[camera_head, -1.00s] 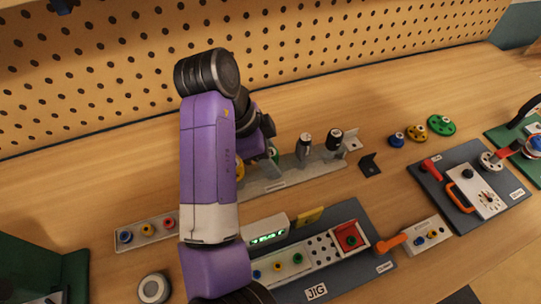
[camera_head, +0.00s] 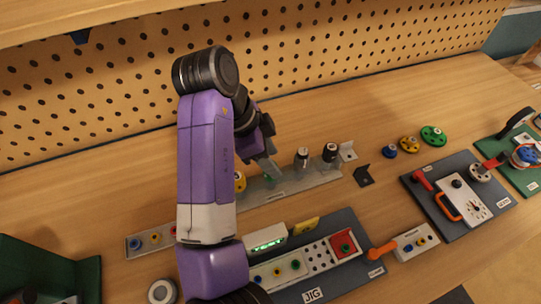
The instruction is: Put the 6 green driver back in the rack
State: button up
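The rack (camera_head: 318,178) is a long grey metal rail on the bench, below the pegboard. Two dark-handled drivers stand upright near its right end, a black one (camera_head: 330,151) and a grey-and-black one (camera_head: 302,156). A yellow-topped piece (camera_head: 240,182) shows at its left part, partly behind my arm. My gripper (camera_head: 268,164) is over the left-middle of the rack, pointing down, mostly hidden by my purple arm. A little green shows at its tip, but I cannot make out the green driver clearly or whether the fingers are closed on it.
In front of the rack lies the dark jig board (camera_head: 350,275) with a lit green display (camera_head: 268,237) and a red block (camera_head: 344,243). A black bracket (camera_head: 364,176) stands right of the rack. Coloured wheels (camera_head: 410,144) lie on the bench beyond. The pegboard (camera_head: 330,70) closes the back.

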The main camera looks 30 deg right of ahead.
jog(key=o, duration=0.6)
jog(key=shift+c, duration=0.2)
jog(key=v, duration=0.7)
jog(key=shift+a+r, duration=0.15)
jog(key=shift+r, duration=0.15)
